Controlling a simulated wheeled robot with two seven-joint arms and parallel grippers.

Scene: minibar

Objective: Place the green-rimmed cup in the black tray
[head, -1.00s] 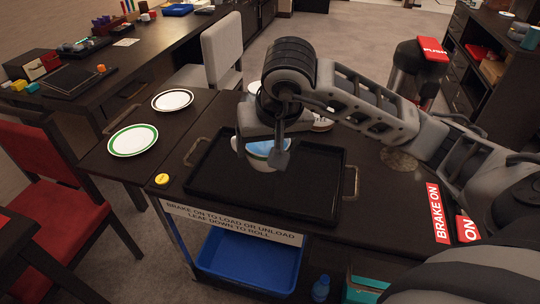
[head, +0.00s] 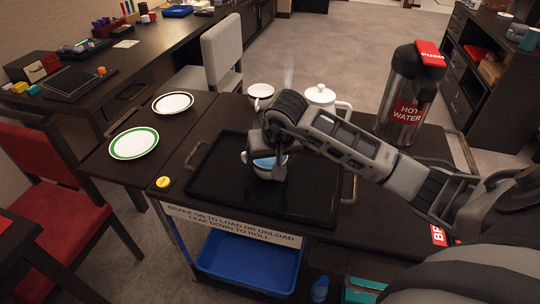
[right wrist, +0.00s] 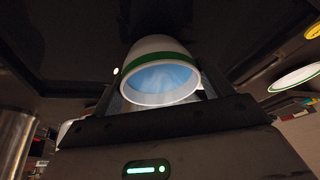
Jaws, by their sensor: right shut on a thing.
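The green-rimmed cup (right wrist: 160,70) is white with a green band and a pale blue inside. It sits between the fingers of my right gripper (head: 266,166), which is shut on it. In the head view the cup (head: 264,171) is partly hidden by the gripper and is low over the middle-left part of the black tray (head: 310,205). I cannot tell whether its base touches the tray. The tray lies on the dark cart top and is otherwise empty. My left gripper is not in view.
A green-rimmed plate (head: 134,143) and a black-rimmed plate (head: 173,102) lie on the cart's left leaf. Behind the tray stand a black-rimmed cup (head: 260,92), a white teapot (head: 321,97) and a hot water dispenser (head: 408,100). A yellow button (head: 163,182) is near the front corner.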

